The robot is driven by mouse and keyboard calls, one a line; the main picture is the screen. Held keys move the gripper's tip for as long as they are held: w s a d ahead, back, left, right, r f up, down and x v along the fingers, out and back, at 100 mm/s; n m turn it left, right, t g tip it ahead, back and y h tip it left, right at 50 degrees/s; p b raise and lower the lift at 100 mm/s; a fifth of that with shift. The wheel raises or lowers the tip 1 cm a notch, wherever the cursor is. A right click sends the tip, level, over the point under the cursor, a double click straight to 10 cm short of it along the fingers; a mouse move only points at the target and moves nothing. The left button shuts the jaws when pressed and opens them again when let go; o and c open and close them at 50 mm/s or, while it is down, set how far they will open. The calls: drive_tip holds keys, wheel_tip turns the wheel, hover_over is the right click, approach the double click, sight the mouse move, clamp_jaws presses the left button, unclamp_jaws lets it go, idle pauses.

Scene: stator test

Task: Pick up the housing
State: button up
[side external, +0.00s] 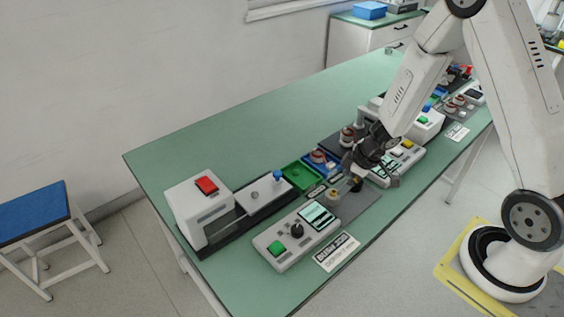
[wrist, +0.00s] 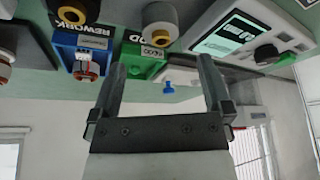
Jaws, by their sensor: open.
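A light grey round part with a brass-coloured centre (wrist: 160,24), which looks like the housing, stands near the top middle of the wrist view. In the side view it shows on the grey mat (side external: 333,194), left of my gripper (side external: 369,176). A darker round part (wrist: 69,12) is beside it in the wrist view; I cannot tell what it is. My gripper (wrist: 161,68) is open, with nothing between its fingers. It is above the bench and apart from the grey part.
A green bin (side external: 299,177) and a blue bin (side external: 318,166) holding a copper-wound part stand behind the mat. A tester with a screen and green button (side external: 279,247) is at the front left. A white box with a red switch (side external: 206,187) is farther left. The back left bench is clear.

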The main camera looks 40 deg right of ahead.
sight(333, 192)
drive_tip(key=shift+w+a+f, duration=0.15)
drive_tip(key=shift+f, duration=0.4)
drive_tip(key=shift+x, duration=2.6)
drive_tip(key=shift+w+r, duration=0.1)
drive_tip(key=c, duration=1.3)
drive_tip(key=shift+r, duration=0.15)
drive_tip(key=shift+c, duration=0.2)
drive_tip(key=shift+r, duration=4.85)
drive_tip(key=shift+a, duration=0.1)
